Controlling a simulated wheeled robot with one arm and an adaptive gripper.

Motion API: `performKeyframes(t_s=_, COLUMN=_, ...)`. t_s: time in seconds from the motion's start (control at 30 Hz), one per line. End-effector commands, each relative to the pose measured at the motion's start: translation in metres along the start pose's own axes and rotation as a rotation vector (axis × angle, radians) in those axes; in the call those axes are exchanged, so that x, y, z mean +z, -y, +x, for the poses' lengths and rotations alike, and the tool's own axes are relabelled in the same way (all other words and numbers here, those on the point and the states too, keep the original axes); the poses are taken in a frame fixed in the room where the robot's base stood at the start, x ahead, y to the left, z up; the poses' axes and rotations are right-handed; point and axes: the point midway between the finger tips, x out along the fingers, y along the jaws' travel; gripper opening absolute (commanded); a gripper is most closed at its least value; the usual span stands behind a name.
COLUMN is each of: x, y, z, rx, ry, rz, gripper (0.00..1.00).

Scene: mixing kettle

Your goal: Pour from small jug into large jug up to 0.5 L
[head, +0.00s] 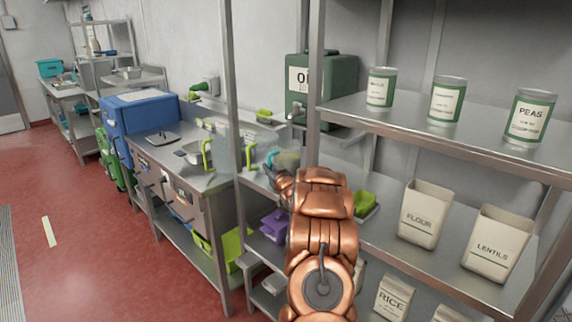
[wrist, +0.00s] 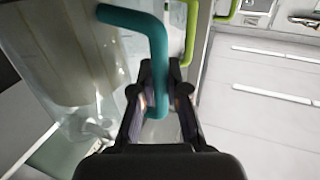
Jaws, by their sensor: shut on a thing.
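A clear jug (wrist: 75,65) with a teal handle (wrist: 150,45) fills the left of the wrist view. My gripper (wrist: 158,88) is shut on the teal handle, with a finger on each side. In the head view the teal handle (head: 271,160) shows just beyond my copper arm, which partly hides the gripper. A clear jug with a green handle (head: 207,155) stands on the steel counter to the left. A second green handle (head: 251,157) shows closer to the gripper. The jug outlines overlap, and I cannot tell the liquid levels or read a scale.
A shelf post (head: 232,80) rises close to the jugs. Shelves on the right hold cans (head: 445,100), a flour bag (head: 424,214) and a lentils bag (head: 495,243). A green oil container (head: 335,75) stands behind. A blue box (head: 140,112) is at left. The red floor is clear.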

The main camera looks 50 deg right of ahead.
Motion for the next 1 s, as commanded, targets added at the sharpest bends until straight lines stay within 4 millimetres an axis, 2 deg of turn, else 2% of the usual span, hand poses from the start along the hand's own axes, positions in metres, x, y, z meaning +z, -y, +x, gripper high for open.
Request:
performKeyframes(t_s=0.47, x=-0.005, y=0.0, z=0.0, rx=0.0, ry=-0.002, rz=0.0, gripper=0.0)
performKeyframes(t_s=1.0, x=-0.045, y=0.0, z=0.0, rx=-0.001, ry=-0.006, rz=-0.002, gripper=0.0)
